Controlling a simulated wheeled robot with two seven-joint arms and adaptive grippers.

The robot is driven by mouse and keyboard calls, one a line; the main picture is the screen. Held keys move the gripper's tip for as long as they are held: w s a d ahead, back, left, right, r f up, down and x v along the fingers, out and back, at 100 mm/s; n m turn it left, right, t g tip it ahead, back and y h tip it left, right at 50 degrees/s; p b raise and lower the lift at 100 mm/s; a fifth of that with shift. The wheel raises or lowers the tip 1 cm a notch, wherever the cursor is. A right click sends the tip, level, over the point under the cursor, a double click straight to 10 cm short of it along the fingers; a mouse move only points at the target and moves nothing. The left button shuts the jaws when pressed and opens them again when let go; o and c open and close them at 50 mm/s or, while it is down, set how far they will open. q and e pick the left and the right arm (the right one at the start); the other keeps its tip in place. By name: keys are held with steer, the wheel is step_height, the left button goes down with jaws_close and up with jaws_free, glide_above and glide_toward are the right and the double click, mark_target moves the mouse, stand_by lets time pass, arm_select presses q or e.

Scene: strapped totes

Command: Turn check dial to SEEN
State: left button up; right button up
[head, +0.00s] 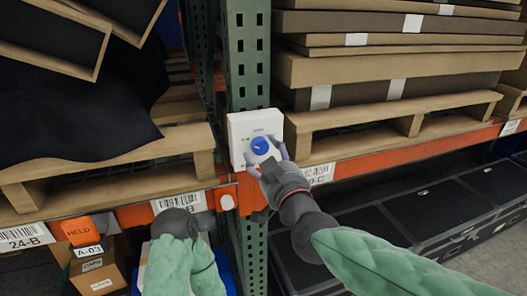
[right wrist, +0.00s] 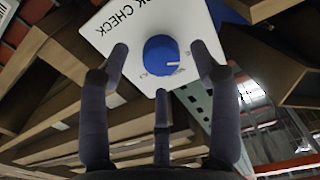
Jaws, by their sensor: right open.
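The check dial is a round blue knob (head: 260,146) on a white box (head: 236,125) fixed to the green rack upright. The right wrist view shows the knob (right wrist: 161,55) close up, with the panel (right wrist: 110,30) upside down and the word CHECK readable. A white mark on the knob points left in the head view; the small position labels are too small to read. My right gripper (head: 265,158) is open, with its fingers around the knob and gaps visible at both sides. My left gripper (head: 180,226) is low, left of the box; its fingers are hidden.
An orange beam (head: 160,209) with barcode labels runs below the box. Pallets (head: 370,115) with flat cartons stand right, and a black-covered load (head: 70,110) left. Black cases (head: 400,215) lie below.

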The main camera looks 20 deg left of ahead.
steer(key=shift+x, duration=0.9)
steer(key=c, duration=1.1)
steer(key=shift+c, duration=0.2)
